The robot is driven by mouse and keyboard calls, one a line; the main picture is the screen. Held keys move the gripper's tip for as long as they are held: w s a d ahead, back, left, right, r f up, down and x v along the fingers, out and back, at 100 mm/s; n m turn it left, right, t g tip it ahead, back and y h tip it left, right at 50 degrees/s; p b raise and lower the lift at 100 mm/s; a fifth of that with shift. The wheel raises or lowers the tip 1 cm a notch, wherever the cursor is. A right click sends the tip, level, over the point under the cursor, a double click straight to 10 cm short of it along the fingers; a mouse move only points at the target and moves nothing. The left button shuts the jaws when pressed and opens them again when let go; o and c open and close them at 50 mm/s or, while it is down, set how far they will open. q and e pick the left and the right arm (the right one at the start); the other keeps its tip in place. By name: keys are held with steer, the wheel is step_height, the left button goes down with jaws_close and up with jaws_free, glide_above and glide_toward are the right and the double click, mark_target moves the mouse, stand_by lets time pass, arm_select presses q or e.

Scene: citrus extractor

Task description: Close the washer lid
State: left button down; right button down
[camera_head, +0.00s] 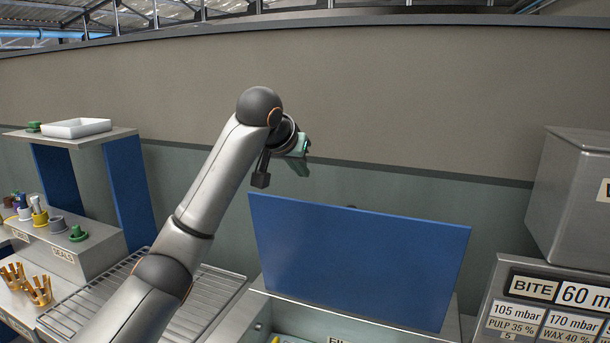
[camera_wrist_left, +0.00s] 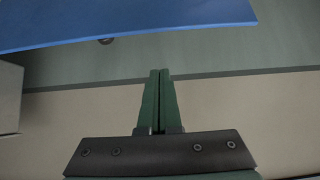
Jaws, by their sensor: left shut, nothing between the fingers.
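The washer lid (camera_head: 355,262) is a flat blue panel standing raised and tilted over the washer (camera_head: 262,318) in the head view. Its edge also shows in the left wrist view (camera_wrist_left: 120,22), across the top left. My left gripper (camera_head: 302,168) is up behind and above the lid's top left corner, apart from it as far as I can tell. In the left wrist view its green fingers (camera_wrist_left: 160,75) are together with nothing between them. The washer's inside is mostly hidden by the lid and the frame edge. My right gripper is not in view.
A grey machine with readout labels (camera_head: 560,308) stands at the right. A wire rack (camera_head: 205,300) lies left of the washer, partly behind my left arm. A shelf on blue panels (camera_head: 128,195) holds a white tray (camera_head: 76,128). A wall closes off the back.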

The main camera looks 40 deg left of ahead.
mark_target(305, 201)
arm_select(q)
steer(key=shift+w+a+f+p, duration=0.1)
steer(key=shift+w+f+p, duration=0.25)
steer(key=shift+f, duration=0.75)
steer(key=shift+w+a+f+p, duration=0.1)
steer(key=shift+w+f+p, duration=0.25)
steer(key=shift+f, duration=0.7)
steer(key=shift+w+a+f+p, duration=0.1)
steer(key=shift+w+f+p, duration=0.25)
steer(key=shift+f, duration=0.75)
steer(key=shift+w, duration=0.1)
